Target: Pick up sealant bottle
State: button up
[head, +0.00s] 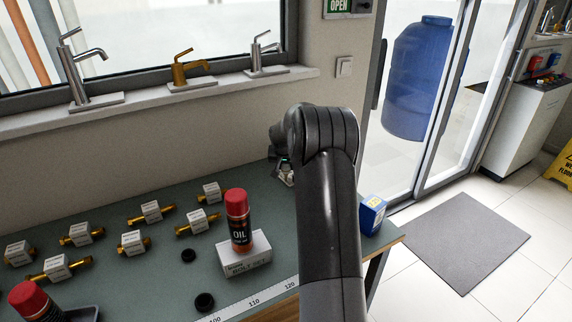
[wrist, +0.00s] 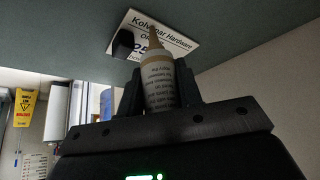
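The sealant bottle (wrist: 159,92) is pale, with printed text and a tapered tan nozzle. In the wrist view it sits between the two dark fingers of my gripper (wrist: 160,95). The fingers meet its sides, and its nozzle points away from my palm, overlapping a white printed card. I cannot tell from this view whether it still touches the bench. In the head view my arm hides the bottle, and only a small part of the wrist end shows left of the arm, near the bench's back edge.
A red-capped oil can (head: 238,222) stands on a white box (head: 245,258) left of my arm. Several brass fittings with white tags, such as this one (head: 196,222), lie farther left. A blue box (head: 371,214) stands right of my arm. Faucets line the sill behind.

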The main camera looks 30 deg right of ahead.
jog(key=c, duration=0.6)
jog(key=shift+o, duration=0.2)
jog(key=shift+r, duration=0.5)
jog(key=r, duration=0.3)
jog(key=shift+s+d+r, duration=0.25)
jog(key=shift+d+r, duration=0.05)
jog(key=shift+r, duration=0.05)
jog(key=s+d+r, duration=0.7)
jog(key=s+d, duration=0.2)
jog(key=shift+w+a+f, duration=1.1)
jog(key=shift+w+f, duration=0.5)
jog(key=shift+f, duration=0.3)
jog(key=shift+w+a+f, duration=1.05)
jog(key=shift+w+f, duration=0.5)
jog(key=shift+f, duration=0.35)
jog(key=shift+w+a+f, duration=1.1)
jog(key=shift+w+f, duration=0.5)
jog(key=shift+f, duration=0.3)
